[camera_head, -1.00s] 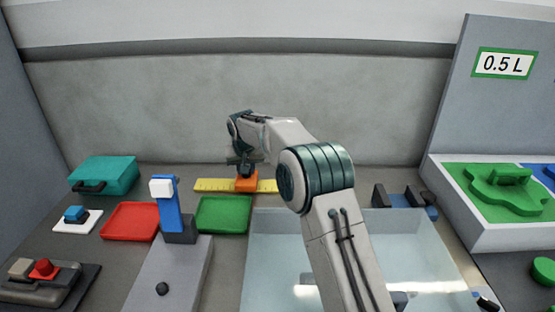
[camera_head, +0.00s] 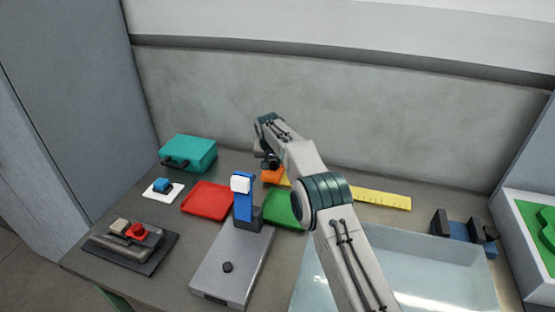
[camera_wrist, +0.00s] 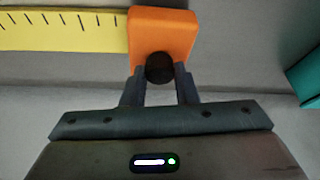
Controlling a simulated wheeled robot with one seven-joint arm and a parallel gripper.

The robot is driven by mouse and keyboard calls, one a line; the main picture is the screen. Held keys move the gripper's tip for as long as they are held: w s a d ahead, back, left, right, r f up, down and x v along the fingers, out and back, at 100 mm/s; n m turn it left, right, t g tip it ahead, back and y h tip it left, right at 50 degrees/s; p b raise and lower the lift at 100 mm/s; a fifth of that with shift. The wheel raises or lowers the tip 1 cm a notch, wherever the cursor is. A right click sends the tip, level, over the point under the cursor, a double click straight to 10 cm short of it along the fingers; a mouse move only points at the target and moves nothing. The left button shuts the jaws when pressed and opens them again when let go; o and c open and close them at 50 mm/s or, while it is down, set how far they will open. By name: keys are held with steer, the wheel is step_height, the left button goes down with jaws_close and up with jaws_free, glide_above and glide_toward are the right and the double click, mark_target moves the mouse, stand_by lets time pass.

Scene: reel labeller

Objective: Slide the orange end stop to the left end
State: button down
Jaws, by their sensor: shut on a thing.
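The orange end stop (camera_head: 271,175) sits at the left end of the yellow ruler (camera_head: 382,199) in the head view, partly hidden by my arm. In the wrist view the orange end stop (camera_wrist: 161,30) covers the ruler's end. The yellow ruler (camera_wrist: 64,31) runs off to the left there, with none showing past the stop. My gripper (camera_wrist: 160,72) is shut on the stop's dark round knob (camera_wrist: 160,67). In the head view my gripper (camera_head: 268,163) is just above the stop, against the back of the table.
A teal case (camera_head: 189,153) stands to the left of the stop, with a gap between. Red (camera_head: 208,200) and green (camera_head: 282,209) trays and a blue post with a white top (camera_head: 242,198) stand in front. A clear bin (camera_head: 415,262) is at the right.

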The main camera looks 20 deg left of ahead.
steer(key=shift+a+r, duration=0.1)
steer(key=shift+a, duration=0.15)
steer(key=c, duration=1.1)
jaws_free()
steer(key=shift+a, duration=0.15)
steer(key=shift+s+a, duration=0.1)
steer(key=shift+d, duration=0.3)
steer(key=b+v, duration=0.2)
steer(key=v, duration=1.1)
steer(key=shift+r+b, duration=0.3)
steer(key=shift+d, duration=0.1)
